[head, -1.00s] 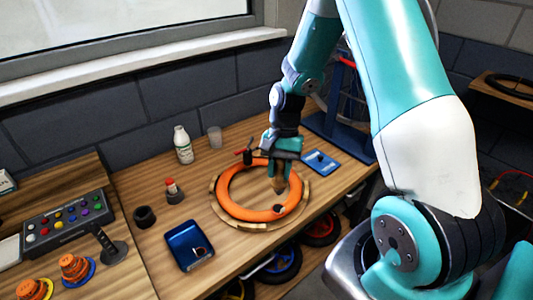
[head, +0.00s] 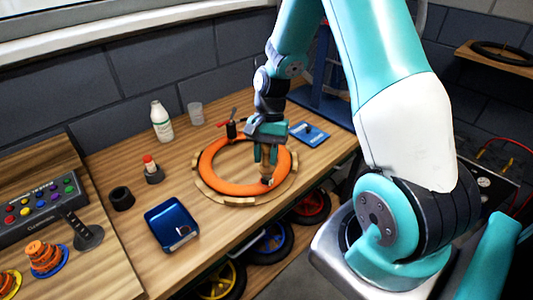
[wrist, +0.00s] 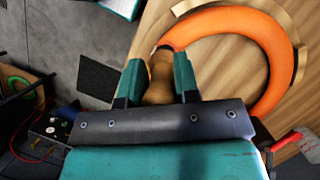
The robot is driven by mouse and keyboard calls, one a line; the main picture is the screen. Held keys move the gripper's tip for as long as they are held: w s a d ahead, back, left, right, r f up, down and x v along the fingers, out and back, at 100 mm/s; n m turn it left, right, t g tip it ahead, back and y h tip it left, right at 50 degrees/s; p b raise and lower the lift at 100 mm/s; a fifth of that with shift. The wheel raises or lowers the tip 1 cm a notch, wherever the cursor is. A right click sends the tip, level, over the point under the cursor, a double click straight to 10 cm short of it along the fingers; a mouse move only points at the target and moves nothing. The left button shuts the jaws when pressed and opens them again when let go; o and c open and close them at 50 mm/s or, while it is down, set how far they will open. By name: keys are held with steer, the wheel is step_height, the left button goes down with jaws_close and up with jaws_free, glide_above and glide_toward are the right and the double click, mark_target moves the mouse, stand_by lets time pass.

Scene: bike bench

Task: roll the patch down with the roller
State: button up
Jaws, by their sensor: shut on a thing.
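My gripper (head: 266,158) is shut on the wooden handle of the roller (head: 265,170), which points down at the near right part of the orange tube ring (head: 222,183). In the wrist view the handle (wrist: 160,82) sits between the two teal fingers, and its far end meets the orange tube (wrist: 240,26). A small dark spot shows at the roller's lower end on the tube. I cannot tell whether this is the roller's head or the patch, nor whether the roller presses on it.
The tube lies on a round wooden stand (head: 204,193). A blue tray (head: 172,223) stands in front left, a blue pad (head: 309,134) behind right. A white bottle (head: 162,121), clear cup (head: 195,113), red-capped bottle (head: 152,170) and black cup (head: 121,198) stand left and behind.

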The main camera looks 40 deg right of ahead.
steer(key=shift+f, duration=0.4)
stand_by(0.5)
steer(key=shift+d, duration=0.1)
steer(key=shift+s+d, duration=0.15)
steer(key=shift+d, duration=0.1)
steer(key=shift+a, duration=0.15)
stand_by(0.4)
steer(key=shift+a, duration=0.8)
steer(key=shift+d+p, duration=0.1)
steer(key=shift+p, duration=0.2)
steer(key=shift+d, duration=0.85)
steer(key=shift+a+p, duration=0.15)
steer(key=shift+p, duration=0.15)
